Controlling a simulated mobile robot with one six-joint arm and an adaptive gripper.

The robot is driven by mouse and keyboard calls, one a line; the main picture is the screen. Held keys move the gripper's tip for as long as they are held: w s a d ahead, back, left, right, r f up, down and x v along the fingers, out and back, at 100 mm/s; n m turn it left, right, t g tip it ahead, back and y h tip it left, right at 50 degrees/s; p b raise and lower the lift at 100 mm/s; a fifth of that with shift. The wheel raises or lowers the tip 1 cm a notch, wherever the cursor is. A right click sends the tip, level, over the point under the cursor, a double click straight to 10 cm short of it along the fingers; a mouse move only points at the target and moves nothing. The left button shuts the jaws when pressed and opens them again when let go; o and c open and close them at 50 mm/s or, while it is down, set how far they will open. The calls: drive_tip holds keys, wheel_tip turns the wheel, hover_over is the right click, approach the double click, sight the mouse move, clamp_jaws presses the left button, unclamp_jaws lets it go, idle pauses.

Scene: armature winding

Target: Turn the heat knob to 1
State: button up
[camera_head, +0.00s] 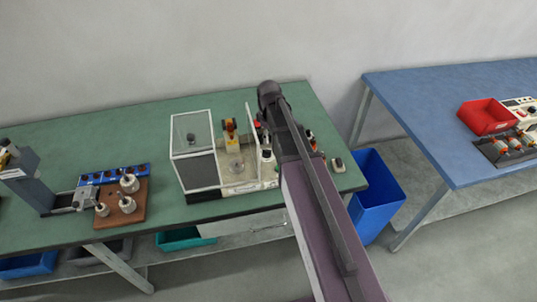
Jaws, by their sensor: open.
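No heat knob can be made out at this size. A machine with a clear-windowed enclosure (194,150) stands on the green bench, with a light base and front strip (240,188) bearing small dark marks. On the blue table at the right is a white unit (522,104) with small controls, too small to read. My arm (318,215) reaches from the bottom right up over the right side of the machine and hides part of it. My gripper cannot be made out; the arm appears to cover it.
The green bench (60,135) also holds a brown board (119,216) with metal parts, a blue rack and a grey fixture (35,180) at left. A small grey item (338,164) lies right of my arm. A blue bin (376,192) stands between the tables. A red box (486,117) is on the blue table.

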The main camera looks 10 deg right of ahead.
sight(269, 151)
drive_tip(key=shift+f+b, duration=3.6)
drive_tip(key=shift+f, duration=0.35)
clamp_jaws()
drive_tip(key=shift+a, duration=0.2)
drive_tip(key=shift+d, duration=0.2)
